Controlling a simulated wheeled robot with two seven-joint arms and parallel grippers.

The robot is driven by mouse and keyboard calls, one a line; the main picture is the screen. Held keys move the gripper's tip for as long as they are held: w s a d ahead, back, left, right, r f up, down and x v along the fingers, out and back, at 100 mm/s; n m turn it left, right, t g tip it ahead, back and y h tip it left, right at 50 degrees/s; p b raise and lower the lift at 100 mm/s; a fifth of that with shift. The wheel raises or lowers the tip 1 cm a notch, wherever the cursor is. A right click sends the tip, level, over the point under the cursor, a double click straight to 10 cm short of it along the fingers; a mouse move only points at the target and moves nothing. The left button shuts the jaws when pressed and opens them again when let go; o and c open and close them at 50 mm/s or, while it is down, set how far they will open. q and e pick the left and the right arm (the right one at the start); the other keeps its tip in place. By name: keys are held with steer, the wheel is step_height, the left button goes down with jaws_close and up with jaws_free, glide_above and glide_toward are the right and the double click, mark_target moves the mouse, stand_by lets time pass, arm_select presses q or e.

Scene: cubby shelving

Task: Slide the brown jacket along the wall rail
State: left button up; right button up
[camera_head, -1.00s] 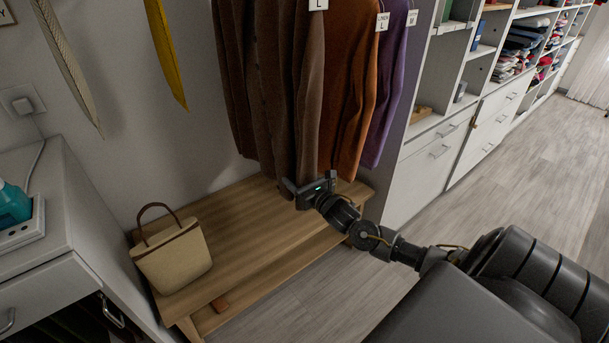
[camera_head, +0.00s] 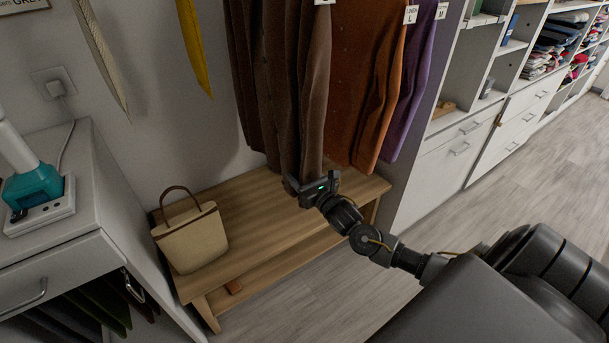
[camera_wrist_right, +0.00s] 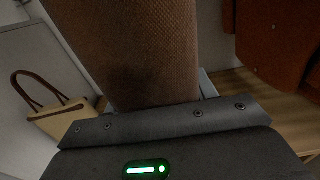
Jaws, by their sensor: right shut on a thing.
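The brown jacket (camera_head: 316,85) hangs in the upper middle of the head view, with other dark brown garments close at its left. Its sleeve fills the middle of the right wrist view (camera_wrist_right: 135,50). My right gripper (camera_head: 311,186) is shut on the sleeve's lower end, above the bench; the fingertips are partly hidden by the cloth. The wall rail and the hangers are above the picture and do not show. My left gripper is not in view.
An orange-brown jacket (camera_head: 365,85) and a purple one (camera_head: 411,90) hang at the right. A wooden bench (camera_head: 262,215) stands below, with a beige handbag (camera_head: 192,240) on its left. White cubby shelving (camera_head: 435,185) stands right; a white cabinet (camera_head: 75,250) stands left.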

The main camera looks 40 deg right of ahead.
steer(key=shift+a, duration=0.15)
steer(key=shift+a+p, duration=0.4)
steer(key=shift+a, duration=0.35)
steer(key=o, duration=1.5)
steer(key=shift+s, duration=0.1)
steer(key=s, duration=1)
steer(key=shift+s+a, duration=0.1)
steer(key=shift+s, duration=0.2)
